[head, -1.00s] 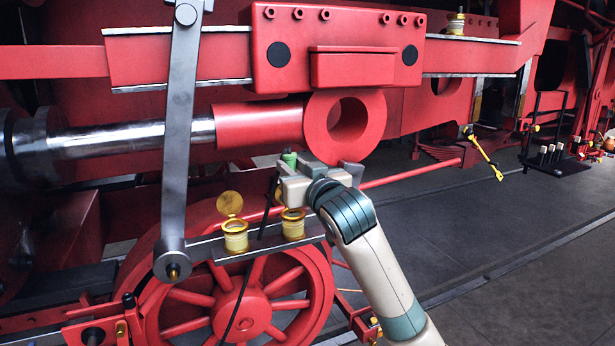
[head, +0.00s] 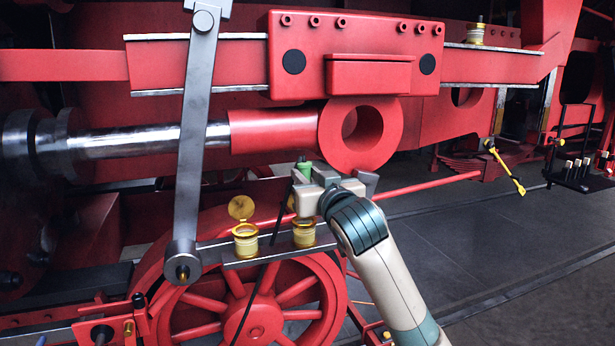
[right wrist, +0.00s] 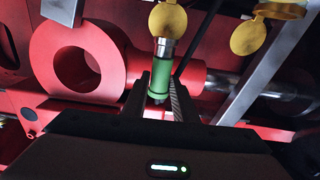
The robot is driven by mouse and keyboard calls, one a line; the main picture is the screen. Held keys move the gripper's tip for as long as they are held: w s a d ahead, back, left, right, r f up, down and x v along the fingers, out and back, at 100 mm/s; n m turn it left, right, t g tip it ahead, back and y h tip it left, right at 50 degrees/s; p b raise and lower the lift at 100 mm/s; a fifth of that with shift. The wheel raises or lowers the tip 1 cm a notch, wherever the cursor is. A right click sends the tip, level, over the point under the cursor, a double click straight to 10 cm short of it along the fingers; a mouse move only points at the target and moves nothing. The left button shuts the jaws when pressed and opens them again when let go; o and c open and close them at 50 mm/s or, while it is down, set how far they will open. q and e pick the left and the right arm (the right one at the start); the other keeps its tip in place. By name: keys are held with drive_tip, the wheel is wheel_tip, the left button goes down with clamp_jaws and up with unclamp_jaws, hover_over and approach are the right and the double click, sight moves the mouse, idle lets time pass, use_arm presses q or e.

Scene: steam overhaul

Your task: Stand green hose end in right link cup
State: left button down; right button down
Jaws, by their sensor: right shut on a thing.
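My right gripper (head: 306,182) is shut on the green hose end (head: 303,168), just above the right link cup (head: 304,233). In the right wrist view, the green hose end (right wrist: 160,76) stands between the dark fingers, its metal tip overlapping a round brass lid (right wrist: 167,24). I cannot tell whether they touch. The right link cup is a pale yellow and brass cup on a grey link bar; its lid is mostly hidden behind the gripper in the head view. The left link cup (head: 246,242) has its round lid raised. My left gripper is not in view.
A grey upright lever (head: 195,130) stands left of the cups. A red ring-ended rod (head: 335,150) lies just above and behind my gripper. A black hose (head: 277,222) hangs beside the cups. A red spoked wheel (head: 265,315) is below. Open floor lies at right.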

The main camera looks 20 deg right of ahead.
drive_tip(key=shift+f+b, duration=1.45)
drive_tip(key=shift+f, duration=0.35)
drive_tip(key=shift+f, duration=0.1)
drive_tip(key=shift+f+b, duration=1.35)
drive_tip(key=shift+f, duration=1.2)
drive_tip(key=c, duration=1.4)
unclamp_jaws()
drive_tip(key=shift+o, duration=0.2)
drive_tip(key=shift+s, duration=0.1)
